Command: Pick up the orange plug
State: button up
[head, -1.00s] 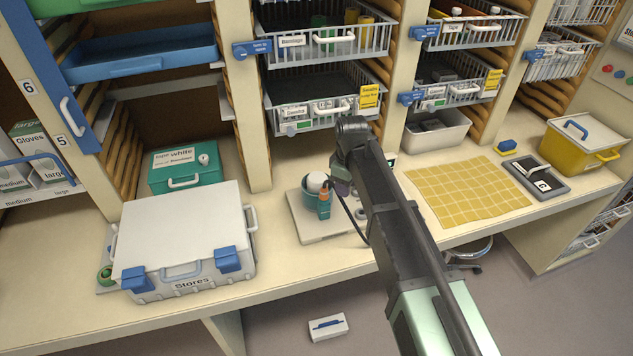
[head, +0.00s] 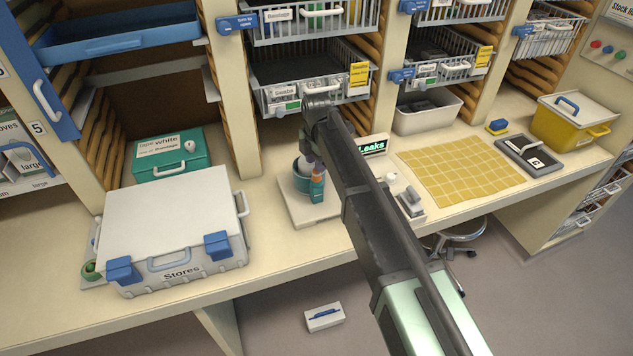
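A small teal bottle (head: 317,190) with an orange top (head: 318,169), the only orange plug-like part I can make out, stands upright at the front of a pale square board (head: 304,214) on the counter. A teal cup (head: 301,181) stands behind it on the board. My arm reaches in from the lower right, and its dark joint is above the board. Below that joint, the end with my gripper (head: 309,157) points down close over the cup and the orange top. It is mostly hidden by the arm; I cannot see its fingers or whether it touches anything.
A white Stores case (head: 170,222) with blue latches stands to the left, a green box (head: 169,158) behind it. Wire baskets (head: 315,80) hang above the board. A grey device (head: 410,201) and yellow mat (head: 459,172) lie to the right. A white box (head: 324,317) is on the floor.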

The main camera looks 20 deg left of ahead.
aim_at(317, 176)
notch_tip(317, 176, down, 6)
jog(key=b, duration=0.5)
jog(key=shift+r, duration=0.5)
jog(key=c, duration=0.6)
jog(key=shift+r, duration=0.1)
jog(key=shift+c, duration=0.2)
